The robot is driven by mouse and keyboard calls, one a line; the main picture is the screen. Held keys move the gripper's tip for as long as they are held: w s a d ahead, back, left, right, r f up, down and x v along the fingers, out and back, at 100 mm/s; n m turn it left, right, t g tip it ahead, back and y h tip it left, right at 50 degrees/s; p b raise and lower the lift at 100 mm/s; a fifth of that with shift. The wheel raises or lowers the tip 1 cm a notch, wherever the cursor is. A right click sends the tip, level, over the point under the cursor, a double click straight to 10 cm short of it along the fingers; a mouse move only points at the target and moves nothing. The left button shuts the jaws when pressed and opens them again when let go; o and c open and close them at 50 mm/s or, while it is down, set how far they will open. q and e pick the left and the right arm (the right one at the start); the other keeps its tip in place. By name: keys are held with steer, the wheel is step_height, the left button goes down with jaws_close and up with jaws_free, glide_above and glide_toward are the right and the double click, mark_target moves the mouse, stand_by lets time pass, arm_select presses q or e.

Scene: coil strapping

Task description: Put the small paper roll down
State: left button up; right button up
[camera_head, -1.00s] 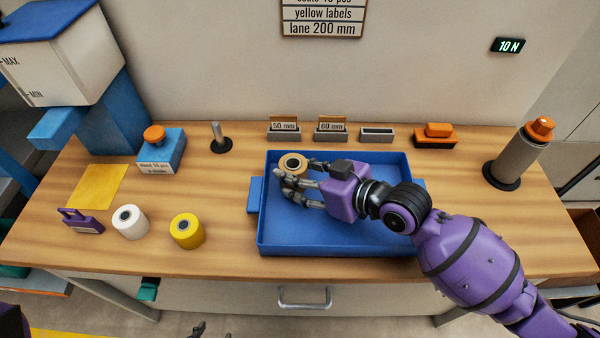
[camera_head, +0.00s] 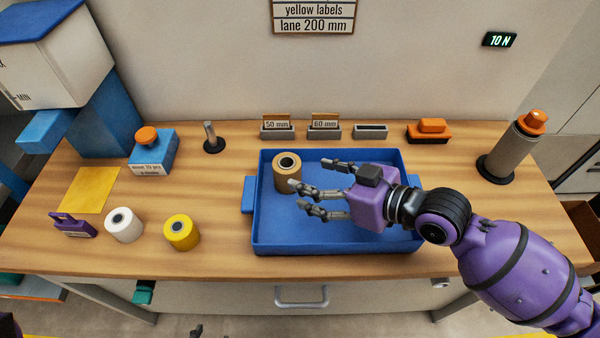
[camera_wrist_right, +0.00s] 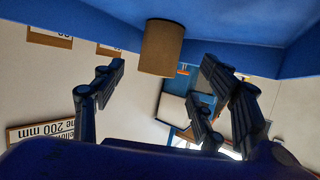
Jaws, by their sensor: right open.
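The small brown paper roll (camera_head: 287,172) stands upright inside the blue tray (camera_head: 335,238), near its back left corner. My right gripper (camera_head: 309,182) is open over the tray, just right of the roll, its fingers spread and pointing left toward it. In the right wrist view the roll (camera_wrist_right: 161,47) appears upside down against the blue tray floor, beyond the spread fingers and apart from them. Only a small dark tip of my left gripper (camera_head: 196,332) shows at the bottom edge; its jaws are hidden.
A white roll (camera_head: 124,225) and a yellow roll (camera_head: 182,233) stand left of the tray. A purple holder (camera_head: 73,225), a yellow sheet (camera_head: 88,190) and a blue box with an orange knob (camera_head: 152,153) are further left. A tall cylinder (camera_head: 515,150) stands at right.

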steer(key=v, duration=0.4)
steer(key=shift+s+d, duration=0.1)
steer(key=shift+d, duration=0.1)
steer(key=shift+s+d+r, duration=0.25)
